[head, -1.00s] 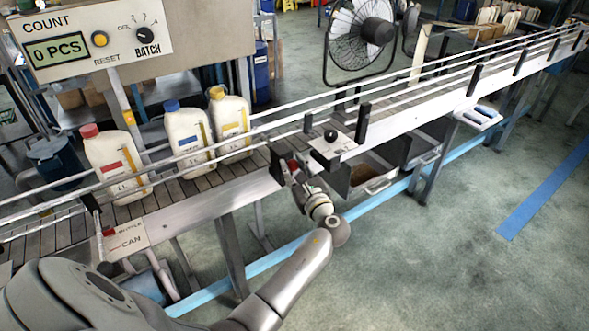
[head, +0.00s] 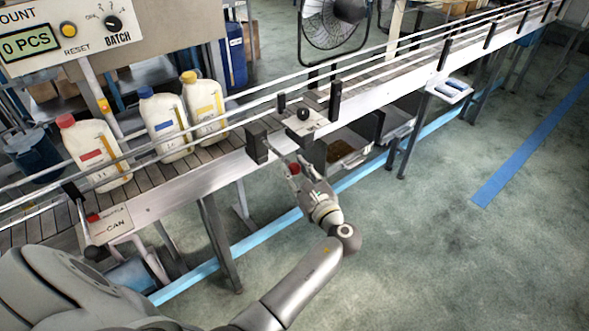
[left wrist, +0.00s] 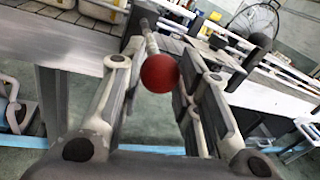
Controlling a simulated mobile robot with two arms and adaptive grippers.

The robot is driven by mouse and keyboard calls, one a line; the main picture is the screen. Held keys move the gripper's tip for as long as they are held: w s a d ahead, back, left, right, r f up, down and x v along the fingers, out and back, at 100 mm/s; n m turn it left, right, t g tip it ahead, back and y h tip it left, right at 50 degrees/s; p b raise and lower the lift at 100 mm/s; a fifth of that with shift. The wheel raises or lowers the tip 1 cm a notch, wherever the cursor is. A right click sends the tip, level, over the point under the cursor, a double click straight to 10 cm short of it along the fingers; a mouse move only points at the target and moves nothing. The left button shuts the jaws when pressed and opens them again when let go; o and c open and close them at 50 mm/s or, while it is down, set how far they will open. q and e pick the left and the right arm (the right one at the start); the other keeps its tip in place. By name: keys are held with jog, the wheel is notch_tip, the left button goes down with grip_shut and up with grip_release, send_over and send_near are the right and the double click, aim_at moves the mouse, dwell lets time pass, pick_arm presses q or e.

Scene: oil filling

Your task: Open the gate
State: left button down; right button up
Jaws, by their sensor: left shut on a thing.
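My left gripper (head: 287,162) is shut on a lever with a red ball knob (head: 294,169), just outside the conveyor's near edge. In the left wrist view the red knob (left wrist: 159,73) sits between the fingers (left wrist: 158,52), on a metal rod (left wrist: 149,34) running toward the conveyor. In the head view the lever leads to a black block (head: 257,143) at the conveyor side, which looks like part of the gate. The fingers partly hide the lever. My right gripper is not in view.
White bottles with red (head: 92,150), blue (head: 164,125) and yellow (head: 204,108) caps stand on the conveyor (head: 190,180) left of the block. Guide rails (head: 385,62) run along it. Another lever (head: 80,215) stands by the CAN plate (head: 112,225). Floor at right is clear.

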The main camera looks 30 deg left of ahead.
pick_arm(q)
jog(key=c, duration=1.1)
grip_release()
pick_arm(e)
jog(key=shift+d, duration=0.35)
pick_arm(q)
notch_tip(320, 180, up, 10)
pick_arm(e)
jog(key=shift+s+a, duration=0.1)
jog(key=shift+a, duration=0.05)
pick_arm(q)
jog(key=shift+f, duration=0.1)
